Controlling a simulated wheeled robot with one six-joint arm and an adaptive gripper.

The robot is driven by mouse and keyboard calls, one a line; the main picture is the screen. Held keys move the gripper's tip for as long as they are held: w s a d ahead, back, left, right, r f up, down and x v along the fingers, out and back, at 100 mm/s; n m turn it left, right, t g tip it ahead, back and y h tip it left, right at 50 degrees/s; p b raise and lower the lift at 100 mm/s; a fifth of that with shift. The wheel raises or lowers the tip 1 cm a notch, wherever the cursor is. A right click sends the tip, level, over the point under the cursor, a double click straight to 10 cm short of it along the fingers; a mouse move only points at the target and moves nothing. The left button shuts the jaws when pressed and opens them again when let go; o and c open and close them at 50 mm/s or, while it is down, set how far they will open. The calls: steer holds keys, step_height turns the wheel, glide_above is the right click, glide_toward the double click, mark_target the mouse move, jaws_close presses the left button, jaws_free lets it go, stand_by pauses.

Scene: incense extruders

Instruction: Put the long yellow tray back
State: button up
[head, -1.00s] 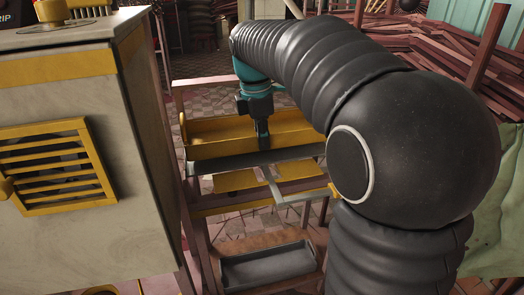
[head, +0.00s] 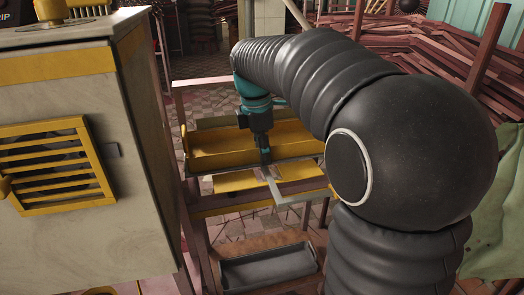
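The long yellow tray (head: 215,147) lies crosswise on a reddish frame in the middle of the head view, its yellow inside showing. A thin dark band runs along its near side. My gripper (head: 265,157) points down at the middle of this near side, overlapping it in the picture. Its fingertips are small and dark, so I cannot tell whether they are open, shut or gripping the rim. My arm hides what lies to the right of the tray.
Yellow plates (head: 234,181) and a grey bar (head: 277,190) lie just below the tray. A dark grey tray (head: 268,267) sits lower down. A pale cabinet (head: 60,125) with a yellow grille stands close on the left. Reddish sticks (head: 430,55) are piled at the back right.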

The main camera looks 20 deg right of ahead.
step_height(320, 180, up, 12)
steer(key=a+p, duration=0.1)
steer(key=p, duration=0.1)
steer(key=s+f+m+t, duration=0.2)
steer(key=s+f+m, duration=0.5)
steer(key=s+m, duration=0.2)
steer(key=s+f+m+t+y, duration=0.1)
steer(key=s+f+m+t, duration=0.2)
steer(key=s+f+m, duration=0.5)
steer(key=s+m, duration=0.1)
steer(key=s, duration=0.5)
steer(key=shift+d+f, duration=0.15)
steer(key=shift+d, duration=0.25)
